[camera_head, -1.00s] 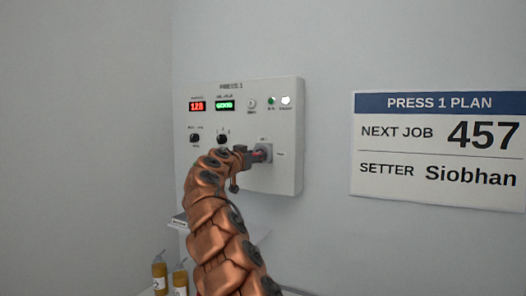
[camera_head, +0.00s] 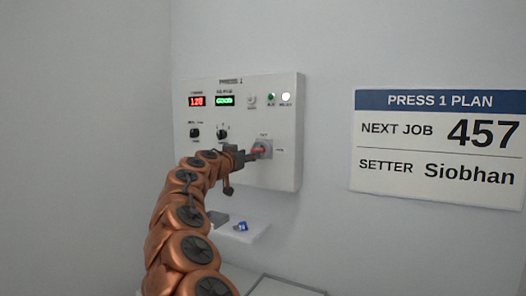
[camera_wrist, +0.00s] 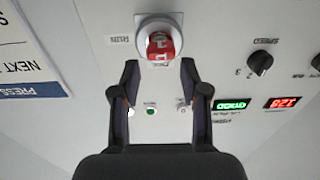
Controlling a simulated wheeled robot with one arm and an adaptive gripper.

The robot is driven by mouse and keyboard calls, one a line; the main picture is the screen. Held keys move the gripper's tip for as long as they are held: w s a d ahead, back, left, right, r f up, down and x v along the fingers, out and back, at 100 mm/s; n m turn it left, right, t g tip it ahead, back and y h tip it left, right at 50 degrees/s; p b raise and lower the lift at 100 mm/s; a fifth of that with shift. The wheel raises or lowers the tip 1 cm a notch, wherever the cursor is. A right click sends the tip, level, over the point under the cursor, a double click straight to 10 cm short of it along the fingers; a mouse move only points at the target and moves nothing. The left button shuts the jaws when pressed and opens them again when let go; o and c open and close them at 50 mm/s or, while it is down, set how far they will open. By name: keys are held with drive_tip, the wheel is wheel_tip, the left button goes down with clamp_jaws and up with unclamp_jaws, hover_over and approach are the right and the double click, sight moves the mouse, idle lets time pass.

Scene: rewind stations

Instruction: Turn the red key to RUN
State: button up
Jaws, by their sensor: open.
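The red key (camera_head: 258,150) sits in a grey switch plate (camera_head: 266,148) at the lower right of the PRESS 1 panel (camera_head: 285,115). In the wrist view, which is upside down, the red key (camera_wrist: 160,44) shows on a round pale boss at the top centre. My gripper (camera_wrist: 159,68) is open, with one finger on each side below the key in that picture. The key appears just past the fingertips, not clasped. In the head view my gripper (camera_head: 246,154) is close to the key's left side. The labels by the switch are too small to read surely.
Black knobs (camera_head: 222,134) are left of the key, with a red display (camera_head: 197,101) and a green one (camera_head: 225,100) above. A small shelf (camera_head: 255,236) with a blue item (camera_head: 241,226) is below. A plan sign (camera_head: 437,150) hangs at right.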

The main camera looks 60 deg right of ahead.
drive_tip(key=a, duration=0.1)
drive_tip(key=b, duration=0.1)
drive_tip(key=a, duration=0.1)
drive_tip(key=shift+a+f+m, duration=0.25)
drive_tip(key=shift+a+m, duration=0.05)
drive_tip(key=shift+m, duration=0.1)
drive_tip(key=shift+f+m+b, duration=0.1)
drive_tip(key=shift+m+b, duration=0.2)
drive_tip(key=shift+b, duration=0.7)
drive_tip(key=m+b, duration=0.3)
drive_tip(key=b, duration=0.2)
drive_tip(key=a+m+b, duration=0.1)
drive_tip(key=m+b, duration=0.3)
drive_tip(key=b, duration=0.1)
drive_tip(key=shift+a+r, duration=0.15)
drive_tip(key=shift+r, duration=0.05)
drive_tip(key=shift+s+r+m, duration=0.1)
drive_tip(key=shift+r+m, duration=0.05)
drive_tip(key=shift+m, duration=0.25)
